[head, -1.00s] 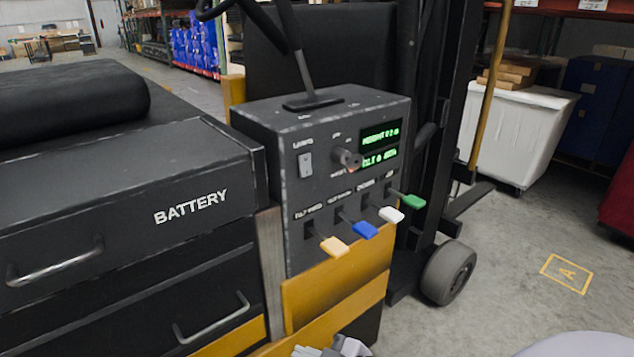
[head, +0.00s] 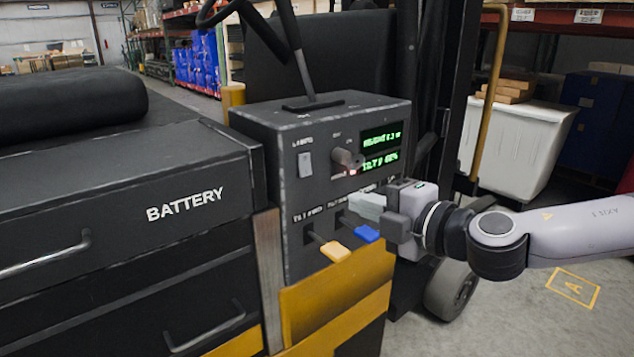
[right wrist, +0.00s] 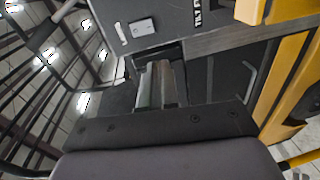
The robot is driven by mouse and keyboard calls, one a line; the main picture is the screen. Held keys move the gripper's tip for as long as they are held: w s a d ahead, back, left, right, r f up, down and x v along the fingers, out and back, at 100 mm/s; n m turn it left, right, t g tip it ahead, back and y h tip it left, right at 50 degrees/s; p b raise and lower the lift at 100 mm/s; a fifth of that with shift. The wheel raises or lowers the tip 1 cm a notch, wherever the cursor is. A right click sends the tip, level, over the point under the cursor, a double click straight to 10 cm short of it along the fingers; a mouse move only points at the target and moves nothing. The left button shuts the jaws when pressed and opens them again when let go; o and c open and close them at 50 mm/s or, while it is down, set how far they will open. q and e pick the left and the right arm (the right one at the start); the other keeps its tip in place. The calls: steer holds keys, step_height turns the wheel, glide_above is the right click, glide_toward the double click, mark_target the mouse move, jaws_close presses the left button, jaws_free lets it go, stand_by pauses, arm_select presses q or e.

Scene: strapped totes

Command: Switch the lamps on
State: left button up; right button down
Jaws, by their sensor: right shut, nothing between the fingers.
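The lamps switch (head: 305,164) is a pale rocker on the upper left of the dark control box (head: 265,150), under a lamps label. I cannot tell which way it is tipped. It also shows in the right wrist view (right wrist: 142,27), beyond the fingertips. My right gripper (head: 358,204) is shut and empty in front of the box, below and to the right of the switch and apart from it. Its closed fingers (right wrist: 157,70) show in the right wrist view. My left gripper is not in view.
A round knob (head: 347,158) and a green display (head: 381,150) sit right of the switch. Yellow (head: 336,251) and blue (head: 366,233) levers stick out below; my right gripper hides the others. A black steering column (head: 303,70) rises above the box. The battery housing (head: 150,180) stands left.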

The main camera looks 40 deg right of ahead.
steer(key=shift+s+d+r+h, duration=0.35)
steer(key=shift+d+r+h, duration=0.05)
steer(key=shift+d+r, duration=0.25)
steer(key=p, duration=0.2)
glide_toward(306, 174)
steer(key=w+p, duration=0.2)
steer(key=w, duration=0.1)
steer(key=w+p, duration=0.1)
steer(key=w, duration=0.1)
steer(key=shift+w+a+f, duration=0.1)
steer(key=shift+a+f, duration=0.05)
steer(key=shift+f, duration=0.1)
steer(key=shift+w+f, duration=0.2)
steer(key=shift+w, duration=0.6)
steer(key=shift+f, duration=0.1)
